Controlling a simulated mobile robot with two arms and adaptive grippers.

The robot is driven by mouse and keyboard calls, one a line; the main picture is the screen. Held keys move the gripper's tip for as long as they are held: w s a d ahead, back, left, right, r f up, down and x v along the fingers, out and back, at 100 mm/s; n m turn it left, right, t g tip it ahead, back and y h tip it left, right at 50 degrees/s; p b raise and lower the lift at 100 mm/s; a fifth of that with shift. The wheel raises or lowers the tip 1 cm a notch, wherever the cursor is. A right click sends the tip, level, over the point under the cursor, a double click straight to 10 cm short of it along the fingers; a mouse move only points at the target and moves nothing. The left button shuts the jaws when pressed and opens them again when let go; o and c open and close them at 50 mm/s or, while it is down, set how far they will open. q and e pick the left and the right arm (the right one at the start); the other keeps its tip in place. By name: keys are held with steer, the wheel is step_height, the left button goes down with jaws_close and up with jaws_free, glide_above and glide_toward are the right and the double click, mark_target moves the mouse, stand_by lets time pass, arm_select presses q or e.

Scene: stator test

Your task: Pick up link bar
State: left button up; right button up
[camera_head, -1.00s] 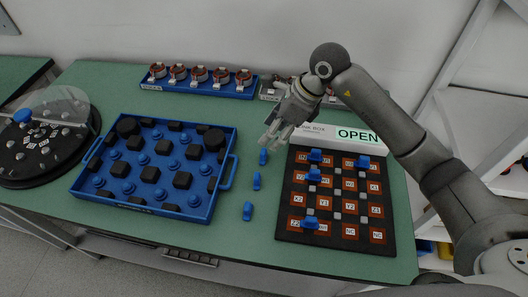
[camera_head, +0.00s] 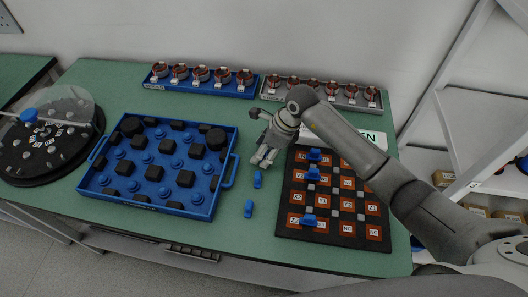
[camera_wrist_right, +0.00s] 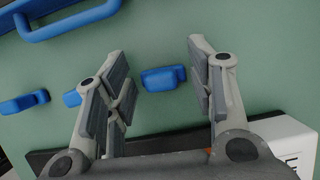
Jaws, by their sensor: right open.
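Small blue link bars lie in a row on the green table. Two show clearly in the head view, the middle one (camera_head: 258,179) and the near one (camera_head: 249,208). My right gripper (camera_head: 262,160) is over the far end of this row and hides the third from the head camera. In the right wrist view, my right gripper (camera_wrist_right: 158,55) is open, with one link bar (camera_wrist_right: 163,79) in the gap between its fingers, seemingly untouched. A second bar (camera_wrist_right: 72,98) is partly behind the left finger, and a third (camera_wrist_right: 25,102) lies farther left. My left gripper is not in view.
A blue tray (camera_head: 232,172) with dark blocks and blue knobs stands left of the row. A black board (camera_head: 340,238) with labelled orange squares and several blue bars lies to the right. Stator trays (camera_head: 243,95) stand along the back.

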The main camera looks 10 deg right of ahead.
steer(key=c, duration=0.7)
steer(key=shift+r, duration=0.15)
